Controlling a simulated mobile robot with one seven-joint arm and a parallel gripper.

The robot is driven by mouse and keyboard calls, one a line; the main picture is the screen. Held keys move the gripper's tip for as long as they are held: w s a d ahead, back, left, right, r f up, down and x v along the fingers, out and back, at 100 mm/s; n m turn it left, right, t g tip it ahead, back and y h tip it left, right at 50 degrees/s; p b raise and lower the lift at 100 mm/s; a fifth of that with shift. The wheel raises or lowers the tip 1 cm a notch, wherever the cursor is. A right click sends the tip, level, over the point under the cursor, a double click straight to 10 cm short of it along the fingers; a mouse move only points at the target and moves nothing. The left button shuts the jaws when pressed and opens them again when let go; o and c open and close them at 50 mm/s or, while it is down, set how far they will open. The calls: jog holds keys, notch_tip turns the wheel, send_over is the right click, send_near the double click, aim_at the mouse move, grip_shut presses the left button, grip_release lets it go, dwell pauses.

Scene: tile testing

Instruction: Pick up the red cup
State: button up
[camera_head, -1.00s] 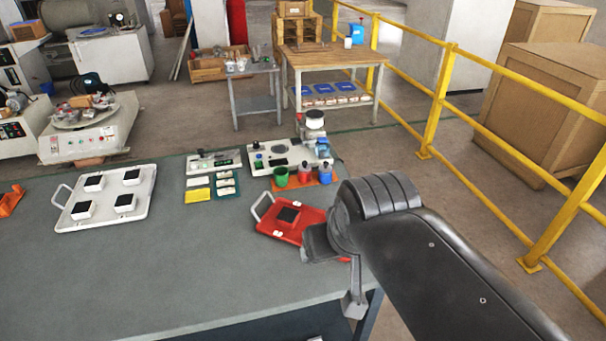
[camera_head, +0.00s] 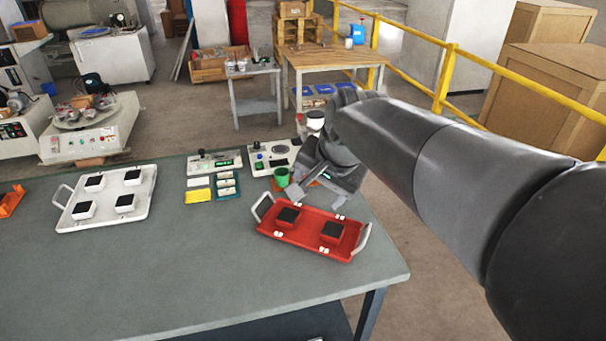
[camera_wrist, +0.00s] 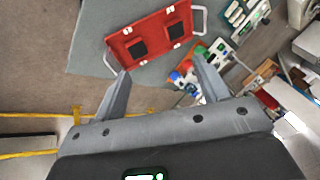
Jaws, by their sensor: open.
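The red cup (camera_wrist: 187,65) is small in the wrist view, just inside the right finger, between a blue cup (camera_wrist: 175,77) and a green cup (camera_wrist: 200,50). My gripper (camera_wrist: 162,68) is open and empty, its two fingers spread apart with the cups beyond them. In the head view my gripper (camera_head: 316,194) is over the right part of the table, in front of the cup group. There it hides the red and blue cups; the green cup (camera_head: 281,177) shows at its left. The wrist view does not show a finger touching the red cup.
A red tray (camera_head: 285,236) with two black-topped blocks lies in front of my gripper. A white tray (camera_head: 140,212) with several blocks is at left. Instruments (camera_head: 268,157) stand behind the cups. The table's (camera_head: 200,275) front middle is clear. A yellow railing (camera_head: 443,80) stands beyond.

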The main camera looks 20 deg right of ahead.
jog(key=w+d+f+m, duration=0.25)
jog(key=w+m, duration=0.35)
jog(key=w, duration=0.3)
jog(key=w+d+f+m, duration=0.25)
jog(key=w+m, duration=0.25)
jog(key=w, duration=0.3)
jog(key=w+d+f+m, duration=0.25)
jog(key=w+m, duration=0.35)
jog(key=w, duration=0.3)
jog(key=w+f+m, duration=0.2)
jog(key=w+f, duration=0.1)
jog(key=f, duration=0.1)
jog(key=w+d+f+m, duration=0.1)
jog(key=w+f+m, duration=0.1)
jog(key=f, duration=0.3)
jog(key=w+f+m+g, duration=0.1)
jog(key=w+f+m, duration=0.1)
jog(key=w+f, duration=0.2)
jog(key=shift+w+d+f+y, duration=0.15)
jog(key=shift+w+y, duration=0.15)
jog(key=x, duration=0.5)
jog(key=shift+w+a+f, duration=0.1)
jog(key=shift+w+a, duration=0.05)
jog(key=shift+a, duration=0.1)
jog(key=shift+c, duration=0.6)
jog(key=c, duration=1.1)
